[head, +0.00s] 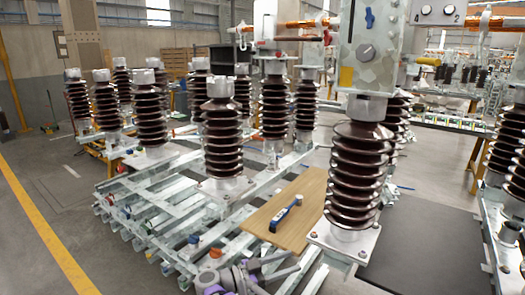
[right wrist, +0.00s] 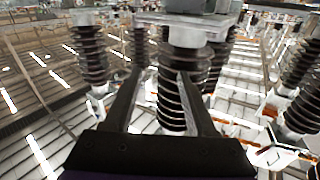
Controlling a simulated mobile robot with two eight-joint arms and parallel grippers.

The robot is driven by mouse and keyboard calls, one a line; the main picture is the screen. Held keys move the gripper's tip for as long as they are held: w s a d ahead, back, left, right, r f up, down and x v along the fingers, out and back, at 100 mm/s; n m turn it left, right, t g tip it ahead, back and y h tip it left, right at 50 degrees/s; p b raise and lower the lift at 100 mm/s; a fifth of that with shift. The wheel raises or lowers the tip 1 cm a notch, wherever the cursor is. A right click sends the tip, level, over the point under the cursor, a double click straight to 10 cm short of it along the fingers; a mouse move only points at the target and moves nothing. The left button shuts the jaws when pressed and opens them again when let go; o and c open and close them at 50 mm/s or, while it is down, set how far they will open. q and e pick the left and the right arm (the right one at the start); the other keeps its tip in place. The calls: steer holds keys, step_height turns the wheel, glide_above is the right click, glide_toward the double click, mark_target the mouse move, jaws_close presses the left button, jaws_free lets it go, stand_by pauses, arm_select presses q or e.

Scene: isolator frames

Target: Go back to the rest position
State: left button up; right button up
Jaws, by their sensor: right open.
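My right gripper (head: 292,263) is low in the head view, left of the nearest brown insulator's base. Its two dark fingers are spread apart, pointing right, with nothing between them. In the right wrist view the fingers of the right gripper (right wrist: 159,76) reach forward, apart and empty. A brown ribbed insulator (right wrist: 171,98) stands beyond them, seen through the gap. My left gripper is in neither view.
The nearest insulator (head: 353,180) stands on a metal frame beside a wooden board (head: 308,190). A blue-and-black tool (head: 286,213) lies on the board. Several more insulators stand behind on pale metal beams. A dark flat surface (head: 425,250) lies clear at right; open floor is at left.

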steer(key=w+d+r+n+t+y, duration=0.2)
steer(key=r+n+t+y, duration=0.35)
steer(key=r+t, duration=0.2)
steer(key=w+d+r+n+t+y, duration=0.1)
steer(key=w+r+n+t+y, duration=0.1)
steer(key=r+n+t+y, duration=0.35)
steer(key=s+d+f+n+g+y, duration=0.1)
steer(key=s+d+f+g+y, duration=0.15)
steer(key=s+f+g, duration=0.8)
steer(key=s+d+f+n+t+y, duration=0.15)
steer(key=s+d+f, duration=0.35)
steer(key=s, duration=1.2)
steer(key=s+d+f+n+g+y, duration=0.1)
steer(key=s+d+f+g+y, duration=0.1)
steer(key=s+f+g, duration=0.7)
arm_select(q)
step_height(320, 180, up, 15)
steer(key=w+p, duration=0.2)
steer(key=p, duration=1.1)
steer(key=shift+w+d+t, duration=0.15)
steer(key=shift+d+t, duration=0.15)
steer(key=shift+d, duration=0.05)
arm_select(e)
step_height(320, 180, up, 15)
steer(key=s+t, duration=0.1)
steer(key=t, duration=0.2)
steer(key=shift+a+f+t, duration=0.2)
steer(key=shift+a+t, duration=0.2)
steer(key=shift+a, duration=0.05)
